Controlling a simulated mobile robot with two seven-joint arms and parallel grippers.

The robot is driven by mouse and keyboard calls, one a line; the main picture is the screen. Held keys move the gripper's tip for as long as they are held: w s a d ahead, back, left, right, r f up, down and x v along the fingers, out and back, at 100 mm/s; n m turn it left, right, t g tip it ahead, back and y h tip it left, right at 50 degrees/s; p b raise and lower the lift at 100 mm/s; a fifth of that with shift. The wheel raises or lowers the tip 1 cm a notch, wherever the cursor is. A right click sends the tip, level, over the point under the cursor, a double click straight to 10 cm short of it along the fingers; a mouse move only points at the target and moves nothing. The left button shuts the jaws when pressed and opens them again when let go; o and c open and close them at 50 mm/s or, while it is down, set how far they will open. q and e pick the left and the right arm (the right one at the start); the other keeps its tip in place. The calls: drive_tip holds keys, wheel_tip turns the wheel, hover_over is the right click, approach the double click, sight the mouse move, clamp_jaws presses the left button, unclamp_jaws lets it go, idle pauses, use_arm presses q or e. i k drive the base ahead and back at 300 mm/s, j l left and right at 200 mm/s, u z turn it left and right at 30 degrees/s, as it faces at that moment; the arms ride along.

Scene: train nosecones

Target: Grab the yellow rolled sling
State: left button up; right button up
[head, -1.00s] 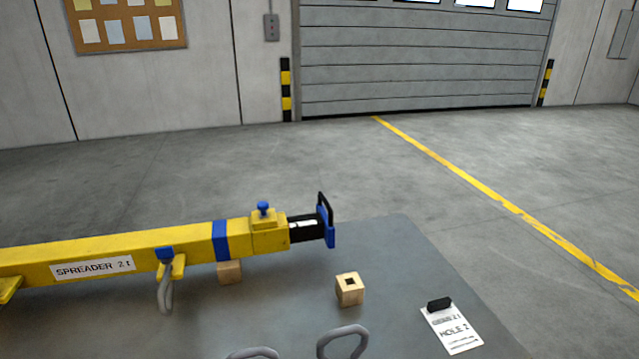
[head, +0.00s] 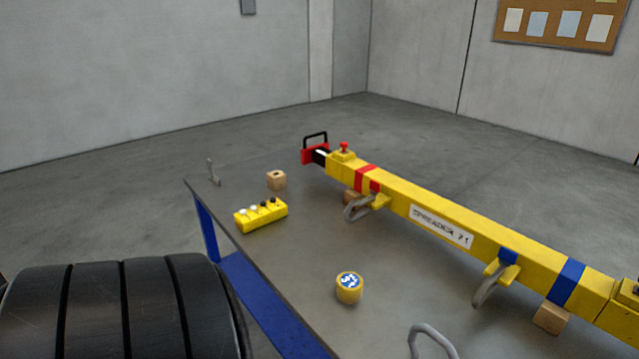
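A small yellow roll (head: 349,288) with a blue and white label on top sits on the grey table (head: 290,262), near its front edge. It looks like the yellow rolled sling. It stands apart from the other things on the table, with nothing touching it. Neither of my grippers shows in the head view.
A long yellow spreader beam (head: 450,225) lies across the table on wooden blocks. A yellow control box (head: 260,217) and a wooden block (head: 276,180) are at the left. A grey shackle (head: 432,340) is at the front.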

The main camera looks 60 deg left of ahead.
sight(349, 290)
drive_tip(key=u, duration=1.6)
drive_tip(key=l+z, duration=0.25)
